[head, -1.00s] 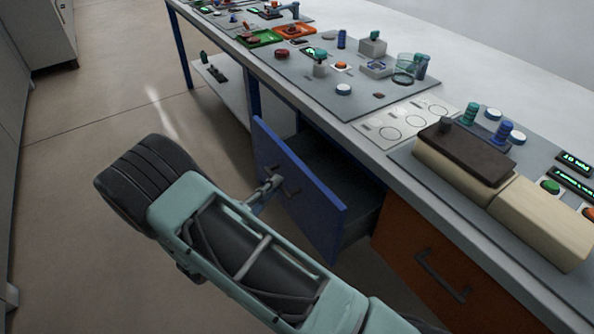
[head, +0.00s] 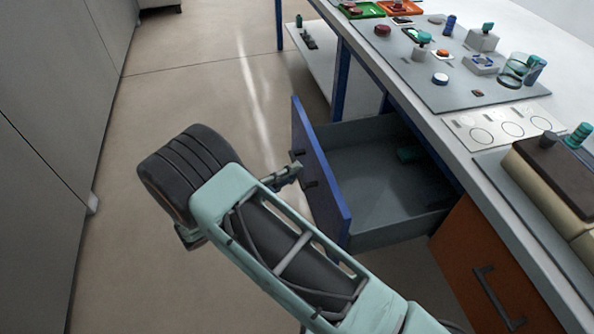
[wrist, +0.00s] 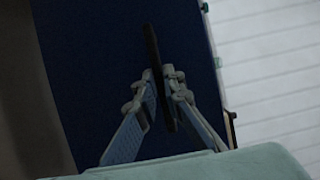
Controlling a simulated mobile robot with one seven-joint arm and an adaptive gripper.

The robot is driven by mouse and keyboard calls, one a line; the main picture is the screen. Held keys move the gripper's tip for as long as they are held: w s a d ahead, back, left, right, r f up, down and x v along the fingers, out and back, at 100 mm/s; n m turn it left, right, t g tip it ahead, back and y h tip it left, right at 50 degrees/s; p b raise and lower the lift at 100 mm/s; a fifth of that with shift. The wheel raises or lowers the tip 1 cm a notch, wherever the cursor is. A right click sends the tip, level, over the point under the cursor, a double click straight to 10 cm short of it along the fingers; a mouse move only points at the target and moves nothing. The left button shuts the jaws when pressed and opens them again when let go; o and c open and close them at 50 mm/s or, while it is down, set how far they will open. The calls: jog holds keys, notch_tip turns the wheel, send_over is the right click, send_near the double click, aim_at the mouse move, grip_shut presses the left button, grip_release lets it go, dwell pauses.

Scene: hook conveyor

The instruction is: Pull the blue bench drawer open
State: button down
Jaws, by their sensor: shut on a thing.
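The blue bench drawer (head: 322,178) stands well out from the bench in the head view, its grey inside showing. A small teal thing (head: 408,154) lies toward the back of it. My gripper (head: 291,171) is at the drawer's front, by the dark handle. In the wrist view the dark bar handle (wrist: 153,45) runs between the two fingers of my gripper (wrist: 164,82), which are shut on it. The blue drawer front (wrist: 95,55) fills much of that view. My arm hides part of the floor below the drawer.
An orange drawer (head: 475,262) with a dark handle is shut to the right. The bench top holds buttons, a glass beaker (head: 521,68) and a beige box with a dark lid (head: 560,175). Grey cabinets (head: 50,110) line the left. Floor (head: 200,90) between is clear.

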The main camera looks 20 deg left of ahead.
jog(key=c, duration=2)
grip_release()
jog(key=shift+c, duration=0.2)
jog(key=v, duration=1.2)
